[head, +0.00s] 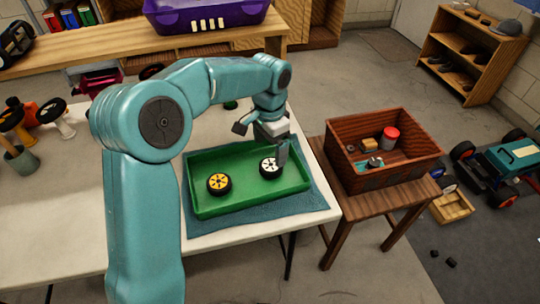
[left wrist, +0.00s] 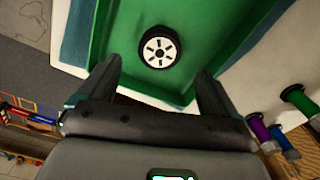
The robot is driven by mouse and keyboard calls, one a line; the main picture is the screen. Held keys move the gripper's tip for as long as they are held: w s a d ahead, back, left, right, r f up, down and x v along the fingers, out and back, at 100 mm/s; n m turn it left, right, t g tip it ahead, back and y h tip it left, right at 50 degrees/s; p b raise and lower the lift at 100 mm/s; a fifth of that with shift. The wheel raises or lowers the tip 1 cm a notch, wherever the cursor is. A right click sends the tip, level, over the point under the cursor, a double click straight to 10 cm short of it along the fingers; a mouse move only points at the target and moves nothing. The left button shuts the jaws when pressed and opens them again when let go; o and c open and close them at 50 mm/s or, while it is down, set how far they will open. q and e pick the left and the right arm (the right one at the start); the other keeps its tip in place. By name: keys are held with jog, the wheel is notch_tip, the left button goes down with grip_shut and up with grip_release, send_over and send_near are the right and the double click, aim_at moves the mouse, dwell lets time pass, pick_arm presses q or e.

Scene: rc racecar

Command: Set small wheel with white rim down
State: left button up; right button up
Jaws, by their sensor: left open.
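The small wheel with white rim (head: 269,167) lies flat in the right part of the green tray (head: 240,205). In the left wrist view the wheel (left wrist: 158,47) rests on the tray floor, ahead of my fingers and apart from them. My left gripper (head: 262,140) is open and empty just above the tray, close to the wheel; its two fingers (left wrist: 158,85) are spread wide. A small wheel with yellow rim (head: 219,184) lies in the left part of the tray. My right gripper is not in view.
The tray sits on a blue cloth (head: 318,196) at the white table's edge. A wooden box (head: 345,159) with a red-lidded jar stands on a wooden stool to the right. A purple crate (head: 207,15) sits on the back bench. My left arm hides part of the table.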

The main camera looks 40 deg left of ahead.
aim_at(270, 165)
pick_arm(q)
notch_tip(270, 165, up, 6)
jog(key=shift+f+p, duration=0.15)
jog(key=shift+p, duration=0.25)
